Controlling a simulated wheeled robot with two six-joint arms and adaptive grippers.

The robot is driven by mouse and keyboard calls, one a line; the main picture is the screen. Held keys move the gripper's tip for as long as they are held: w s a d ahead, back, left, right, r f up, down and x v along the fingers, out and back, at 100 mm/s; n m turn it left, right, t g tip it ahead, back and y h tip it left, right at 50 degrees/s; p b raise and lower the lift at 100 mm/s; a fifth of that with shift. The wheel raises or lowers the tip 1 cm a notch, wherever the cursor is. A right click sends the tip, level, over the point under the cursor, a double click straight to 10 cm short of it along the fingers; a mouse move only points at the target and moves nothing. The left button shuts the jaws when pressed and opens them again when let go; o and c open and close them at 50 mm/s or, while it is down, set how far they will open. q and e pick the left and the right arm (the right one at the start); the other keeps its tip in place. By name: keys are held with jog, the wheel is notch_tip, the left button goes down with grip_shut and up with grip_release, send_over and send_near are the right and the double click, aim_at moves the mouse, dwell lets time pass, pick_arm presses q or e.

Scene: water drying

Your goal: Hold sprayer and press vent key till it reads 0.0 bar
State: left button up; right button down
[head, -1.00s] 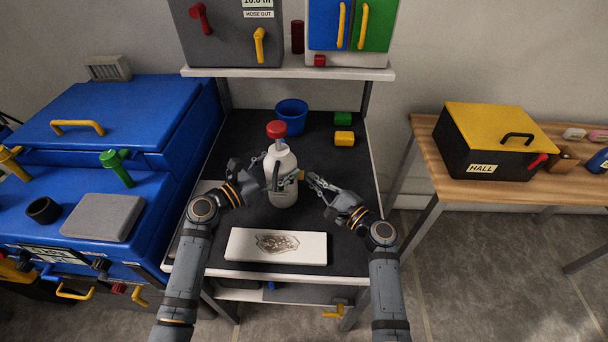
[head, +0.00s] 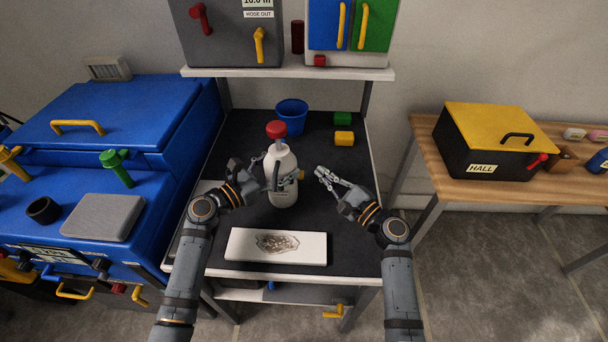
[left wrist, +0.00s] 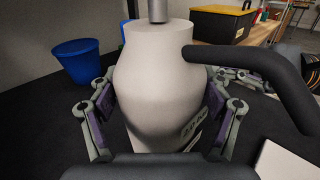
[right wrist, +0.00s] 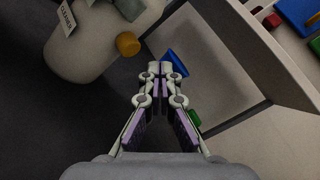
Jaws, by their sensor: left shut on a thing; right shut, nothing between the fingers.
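The sprayer (head: 282,188) is a white bottle with a red knob on top and a dark side handle. It stands upright on the dark bench top. My left gripper (head: 262,172) is shut on its body, with a finger on each side in the left wrist view (left wrist: 158,110). A yellow vent key (head: 300,175) sticks out of the sprayer's right side and also shows in the right wrist view (right wrist: 128,44). My right gripper (head: 322,177) is shut and empty, to the right of the key and apart from it.
A white board with a grey patch (head: 310,247) lies at the bench front. A blue bucket (head: 292,115), a green block (head: 342,118) and a yellow block (head: 344,138) are behind. A shelf (head: 290,73) with cabinets hangs above. The bench right of the sprayer is clear.

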aim_at(302, 175)
jog(key=shift+d, duration=1.2)
jog(key=shift+f, duration=0.1)
dwell(0.6)
jog(key=d, duration=0.2)
jog(key=d+f, duration=0.1)
jog(key=d, duration=0.2)
jog(key=shift+d+f, duration=0.1)
jog(key=shift+a, duration=4.55)
jog(key=shift+a, duration=0.4)
